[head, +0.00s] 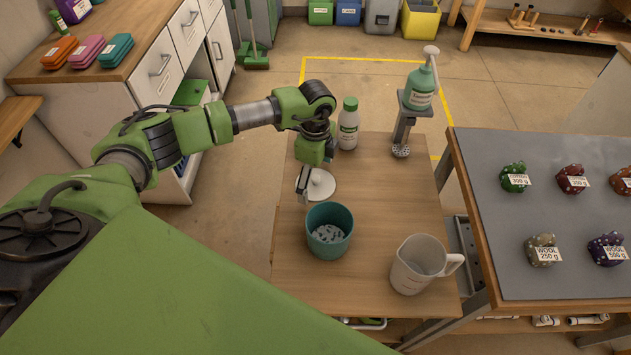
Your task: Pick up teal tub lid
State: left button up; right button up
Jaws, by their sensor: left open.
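A teal tub (316,246) stands open on the wooden table, with small grey pieces inside. A pale round lid (322,188) lies flat on the table just behind the tub; its far part is partly hidden by my left wrist. My left gripper (303,190) points down at the lid's left side, open and with nothing seen between its fingers. I cannot tell whether it touches the lid. My right gripper is not in view.
A white bottle with a green cap (348,125) stands behind the lid. A green pump bottle (419,88) sits on a stand at the back right. A white measuring jug (420,265) is at front right. Bare tabletop (385,195) lies between them. A grey-topped table (545,215) holds labelled wool bundles.

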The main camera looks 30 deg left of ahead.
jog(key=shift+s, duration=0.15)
pick_arm(q)
jog(key=c, duration=1.3)
jog(key=shift+s, duration=0.1)
grip_shut()
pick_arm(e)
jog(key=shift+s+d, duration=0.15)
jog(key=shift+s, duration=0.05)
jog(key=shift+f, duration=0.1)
